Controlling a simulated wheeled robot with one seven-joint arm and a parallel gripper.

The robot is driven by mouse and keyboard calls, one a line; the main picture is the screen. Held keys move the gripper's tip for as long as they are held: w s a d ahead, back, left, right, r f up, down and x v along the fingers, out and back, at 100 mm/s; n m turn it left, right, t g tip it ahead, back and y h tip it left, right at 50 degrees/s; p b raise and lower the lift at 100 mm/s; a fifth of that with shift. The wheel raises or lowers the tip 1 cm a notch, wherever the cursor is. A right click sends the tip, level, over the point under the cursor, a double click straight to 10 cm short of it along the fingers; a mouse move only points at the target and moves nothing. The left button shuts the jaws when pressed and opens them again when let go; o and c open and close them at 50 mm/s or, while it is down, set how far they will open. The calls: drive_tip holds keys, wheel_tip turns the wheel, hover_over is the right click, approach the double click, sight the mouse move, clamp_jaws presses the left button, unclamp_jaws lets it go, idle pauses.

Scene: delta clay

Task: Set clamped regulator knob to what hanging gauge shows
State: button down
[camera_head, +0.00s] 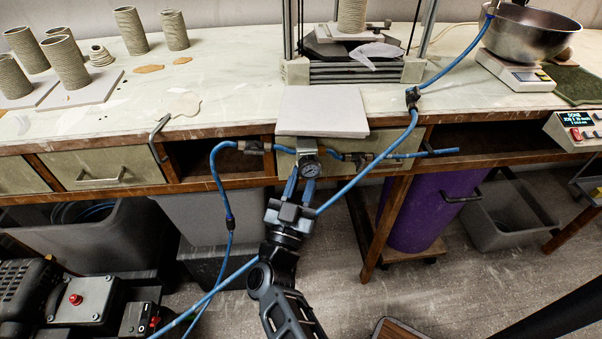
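The regulator (299,145) is fixed at the workbench's front edge, under a pale slab. A round white-faced gauge (309,168) sits on its front; the needle is too small to read. Blue hoses join it from both sides. My gripper (301,179) comes up from below, its two blue fingers reaching to the regulator's underside beside the gauge. The knob is not visible, and I cannot tell whether the fingers touch it or hold it. No separate hanging gauge can be made out; a dark fitting (413,97) is on the right hose.
The workbench (230,95) holds clay cylinders, a pale slab (322,111) and a steel bowl (531,32) on a scale. A blue hose (371,167) crosses right of my gripper; another hangs left. A purple drum (428,211) and grey bins stand below. Open floor lies right of my arm.

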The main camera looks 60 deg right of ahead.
drive_tip(key=shift+s+d+n+t+y+b, duration=0.35)
drive_tip(key=shift+n+t+y, duration=2.35)
drive_tip(key=shift+y, duration=1)
drive_tip(key=shift+s+d+n+t+y+b, duration=0.25)
drive_tip(key=shift+d+n+t+y, duration=0.1)
drive_tip(key=shift+n+t+y, duration=2.85)
drive_tip(key=shift+s+d+n+t+y+b, duration=0.3)
drive_tip(key=shift+n+t+y, duration=1.9)
drive_tip(key=shift+y, duration=2)
drive_tip(key=shift+d+t+y, duration=0.15)
drive_tip(key=shift+t+y, duration=0.25)
drive_tip(key=shift+t, duration=0.1)
drive_tip(key=c, duration=1.2)
unclamp_jaws()
drive_tip(key=shift+o, duration=0.2)
drive_tip(key=b+v, duration=0.1)
drive_tip(key=v, duration=0.6)
drive_tip(key=shift+s, duration=0.4)
